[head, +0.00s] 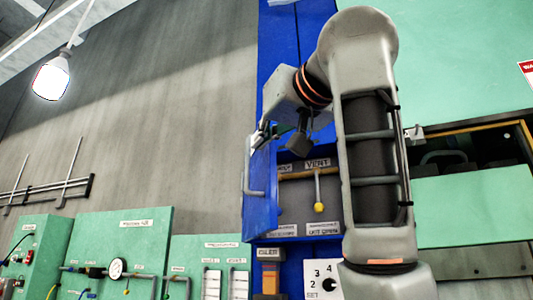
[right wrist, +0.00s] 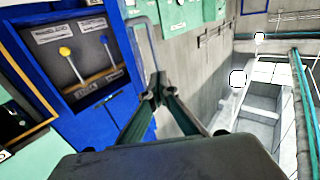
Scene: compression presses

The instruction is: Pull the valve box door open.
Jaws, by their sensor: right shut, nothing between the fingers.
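The blue valve box (head: 290,232) stands with its door (head: 262,205) swung out to the left, so its inside shows. The door carries a grey bar handle (head: 247,180), which also shows in the right wrist view (right wrist: 153,45). My right gripper (head: 260,136) is at the top of the open door in the head view. My left gripper is not in view.
My right arm covers part of the box's right side. Green panels with gauges and pipes (head: 120,245) stand at lower left. A numbered dial (head: 323,280) is below the box. Open room lies beyond the door in the right wrist view.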

